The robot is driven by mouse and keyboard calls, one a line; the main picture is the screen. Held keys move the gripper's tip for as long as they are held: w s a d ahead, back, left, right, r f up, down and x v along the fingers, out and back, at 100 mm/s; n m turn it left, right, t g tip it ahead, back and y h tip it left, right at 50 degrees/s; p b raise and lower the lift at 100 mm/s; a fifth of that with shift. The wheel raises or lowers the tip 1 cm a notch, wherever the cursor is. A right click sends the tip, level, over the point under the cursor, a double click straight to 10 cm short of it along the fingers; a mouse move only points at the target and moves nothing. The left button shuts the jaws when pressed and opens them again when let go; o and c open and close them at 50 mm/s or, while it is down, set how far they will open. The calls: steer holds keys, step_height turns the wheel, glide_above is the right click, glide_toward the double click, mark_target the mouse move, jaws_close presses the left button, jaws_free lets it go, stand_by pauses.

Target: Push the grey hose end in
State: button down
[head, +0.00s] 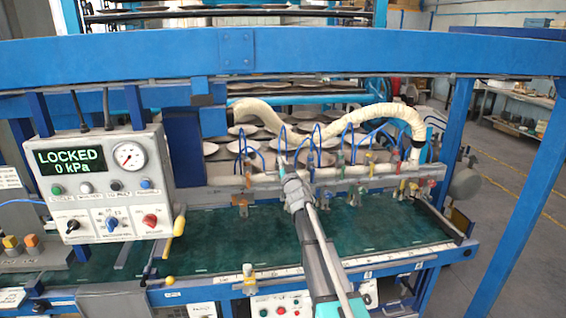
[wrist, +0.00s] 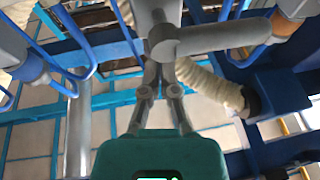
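My gripper (head: 283,163) reaches up to the row of hoses and fittings behind the green bed. In the wrist view its two fingers (wrist: 160,72) converge and look shut, their tips partly hidden behind a grey fitting. That grey part (wrist: 215,38), perhaps the grey hose end, has a round end facing the camera and a stem running right. It overlaps the fingertips; I cannot tell whether they touch. In the head view, I cannot pick out the grey hose end beside my gripper.
Blue hoses loop close on both sides, as one blue hose (wrist: 120,25) shows. A thick cream hose (head: 345,118) arches behind. A rail (head: 225,190) carries coloured valves. The control box (head: 98,185) at left reads LOCKED, 0 kPa. A blue beam (head: 330,50) crosses above.

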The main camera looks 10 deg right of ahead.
steer(key=shift+w+r, duration=0.1)
steer(key=shift+r, duration=0.05)
steer(key=shift+s+r+p, duration=0.35)
steer(key=shift+r+p, duration=0.3)
steer(key=shift+p, duration=0.35)
steer(key=r+b+v, duration=0.1)
steer(key=r+v, duration=0.1)
steer(key=v, duration=0.9)
steer(key=shift+s, duration=0.4)
steer(key=shift+d+r, duration=0.1)
steer(key=shift+d, duration=0.05)
